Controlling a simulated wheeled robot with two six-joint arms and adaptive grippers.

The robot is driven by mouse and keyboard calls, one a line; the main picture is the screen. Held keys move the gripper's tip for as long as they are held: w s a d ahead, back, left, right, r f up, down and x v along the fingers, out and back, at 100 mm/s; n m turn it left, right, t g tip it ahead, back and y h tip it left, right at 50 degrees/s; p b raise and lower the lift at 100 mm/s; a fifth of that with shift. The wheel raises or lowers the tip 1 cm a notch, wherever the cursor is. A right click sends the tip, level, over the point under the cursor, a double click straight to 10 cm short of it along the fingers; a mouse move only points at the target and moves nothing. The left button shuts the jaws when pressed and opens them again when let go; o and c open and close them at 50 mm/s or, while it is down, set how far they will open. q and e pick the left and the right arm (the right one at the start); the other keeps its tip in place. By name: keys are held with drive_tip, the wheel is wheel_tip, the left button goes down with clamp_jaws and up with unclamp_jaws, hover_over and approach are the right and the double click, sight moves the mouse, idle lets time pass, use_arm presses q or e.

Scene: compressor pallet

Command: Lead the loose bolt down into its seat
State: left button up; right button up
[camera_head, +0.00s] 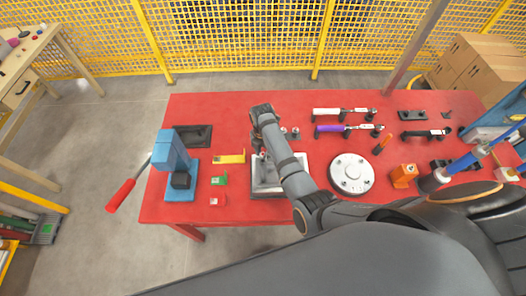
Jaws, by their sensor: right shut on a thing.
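My right arm reaches in from the lower right over the red table, and its dark wrist hangs above a square grey metal block (268,190). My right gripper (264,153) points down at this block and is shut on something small. The thing held is mostly hidden by the gripper and wrist; by its place it is the loose bolt, but its shape is too small to tell. The seat is also hidden, and I cannot tell whether the bolt touches it. My left gripper is not in view.
A blue press-like tool (172,152) with a red-handled lever (120,195) stands at left. Yellow, green and red small pieces lie between it and the block. A round silver flange (351,174) lies right. Wrenches (343,128) lie behind. The red table (225,110) is clear at back left.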

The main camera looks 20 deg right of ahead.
drive_tip(key=shift+f+b, duration=0.8)
drive_tip(key=shift+f, duration=0.85)
idle(0.6)
drive_tip(key=o, duration=1.1)
drive_tip(key=shift+o, duration=0.2)
wheel_tip(320, 180, up, 8)
drive_tip(key=shift+f, duration=0.2)
drive_tip(key=shift+f, duration=0.1)
